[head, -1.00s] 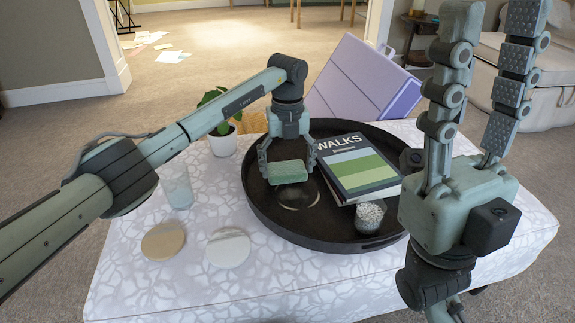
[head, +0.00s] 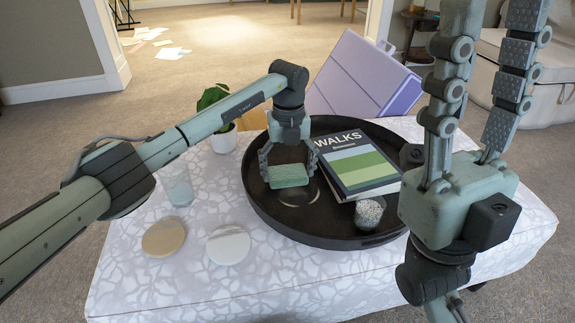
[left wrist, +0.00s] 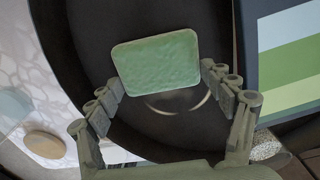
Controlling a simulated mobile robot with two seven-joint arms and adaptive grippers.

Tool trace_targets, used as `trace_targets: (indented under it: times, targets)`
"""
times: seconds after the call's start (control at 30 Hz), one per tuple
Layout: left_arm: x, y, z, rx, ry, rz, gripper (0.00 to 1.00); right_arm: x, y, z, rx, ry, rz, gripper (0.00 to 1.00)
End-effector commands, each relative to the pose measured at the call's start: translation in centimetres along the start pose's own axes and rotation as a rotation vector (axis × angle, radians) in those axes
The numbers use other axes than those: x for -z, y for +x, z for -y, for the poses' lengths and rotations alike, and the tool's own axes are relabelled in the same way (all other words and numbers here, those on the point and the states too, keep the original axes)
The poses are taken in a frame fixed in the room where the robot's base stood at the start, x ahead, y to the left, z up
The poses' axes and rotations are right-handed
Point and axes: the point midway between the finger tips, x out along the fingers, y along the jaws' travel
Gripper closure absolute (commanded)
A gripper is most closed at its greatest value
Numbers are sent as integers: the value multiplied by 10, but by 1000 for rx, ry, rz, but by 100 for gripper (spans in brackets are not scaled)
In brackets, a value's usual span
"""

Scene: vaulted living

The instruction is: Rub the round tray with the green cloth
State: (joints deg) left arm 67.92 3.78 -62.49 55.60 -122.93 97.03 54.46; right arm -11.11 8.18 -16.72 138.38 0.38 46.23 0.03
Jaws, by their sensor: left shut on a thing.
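The round black tray (head: 262,205) lies on the patterned table cover. My left gripper (head: 287,168) is over the left half of the tray, shut on the green cloth (head: 288,176), a folded, block-like pad. In the left wrist view the green cloth (left wrist: 158,64) sits between the fingers over the dark tray floor (left wrist: 85,50). A shiny round patch (head: 300,196) shows on the tray by the cloth. I cannot tell whether the cloth touches the tray. My right gripper (head: 487,85) is raised at the right, its fingers pointing up, apart and empty.
On the tray are a "WALKS" book (head: 355,165) and a speckled cup (head: 369,213). To the left stand a glass (head: 177,188), a potted plant (head: 222,138), a tan disc (head: 163,238) and a white disc (head: 228,245). A lilac case (head: 365,75) is behind.

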Motion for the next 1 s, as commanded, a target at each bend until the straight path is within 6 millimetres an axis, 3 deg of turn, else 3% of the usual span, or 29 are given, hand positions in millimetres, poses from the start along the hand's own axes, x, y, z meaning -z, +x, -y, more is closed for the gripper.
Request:
trace_targets:
  times: [0.03,0.2,1.0]
  targets:
    - [6,-5,0,-1,2,-3,42,2,11,-1,0,0,0,60]
    - [20,-4,2,-2,2,-2,42,3,23,-2,0,0,0,60]
    - [60,1,7,0,1,-2,42,8,51,-4,0,0,0,60]
